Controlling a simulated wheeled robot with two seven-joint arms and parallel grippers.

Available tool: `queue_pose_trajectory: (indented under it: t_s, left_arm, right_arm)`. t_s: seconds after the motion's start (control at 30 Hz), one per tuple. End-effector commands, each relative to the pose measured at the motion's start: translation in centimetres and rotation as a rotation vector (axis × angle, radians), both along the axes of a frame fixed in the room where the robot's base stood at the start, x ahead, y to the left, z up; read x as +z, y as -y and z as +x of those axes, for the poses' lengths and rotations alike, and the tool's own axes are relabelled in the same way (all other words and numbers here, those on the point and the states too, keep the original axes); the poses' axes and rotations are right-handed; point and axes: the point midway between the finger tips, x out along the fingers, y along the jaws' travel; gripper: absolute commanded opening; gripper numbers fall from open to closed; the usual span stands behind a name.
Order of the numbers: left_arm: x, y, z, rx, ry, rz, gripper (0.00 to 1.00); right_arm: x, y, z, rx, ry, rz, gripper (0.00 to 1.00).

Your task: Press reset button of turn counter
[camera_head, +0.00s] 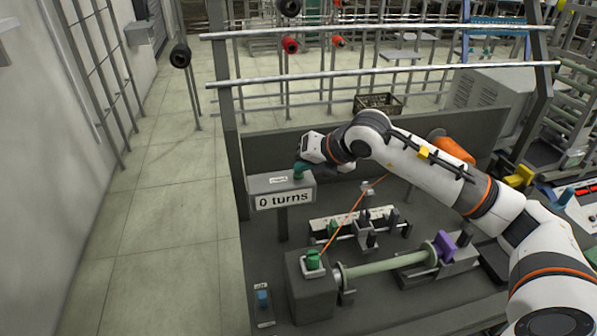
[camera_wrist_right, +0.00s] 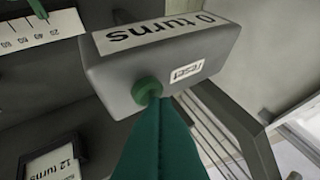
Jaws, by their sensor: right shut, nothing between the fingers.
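The turn counter (camera_head: 268,186) is a grey box on a post at the left of the bench and reads "0 turns". It also shows in the right wrist view (camera_wrist_right: 185,62), with a small "reset" label and the round green reset button (camera_wrist_right: 146,90) on its top. My right gripper (camera_head: 299,170) is over the counter's top right end. In the wrist view its green fingers (camera_wrist_right: 162,103) are shut and empty, with the tips right at the button. I cannot tell whether the button is pressed down. My left gripper is not in view.
The winder's green shaft (camera_head: 385,265) and purple block (camera_head: 445,246) lie in front of the counter. An orange thread (camera_head: 347,217) runs up from a green-topped grey block (camera_head: 318,292). A "12 turns" card (camera_wrist_right: 58,165) shows below the counter. Horizontal rails (camera_head: 380,74) cross behind.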

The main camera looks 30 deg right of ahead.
Motion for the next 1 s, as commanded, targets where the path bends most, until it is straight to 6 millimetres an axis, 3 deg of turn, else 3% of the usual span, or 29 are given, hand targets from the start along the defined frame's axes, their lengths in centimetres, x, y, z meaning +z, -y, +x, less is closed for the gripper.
queue_pose_trajectory:
  t_s: [1.0]
  left_arm:
    - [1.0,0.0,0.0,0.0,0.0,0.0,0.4]
  right_arm:
    - [2.0,0.0,0.0,0.001,-0.001,0.0,0.0]
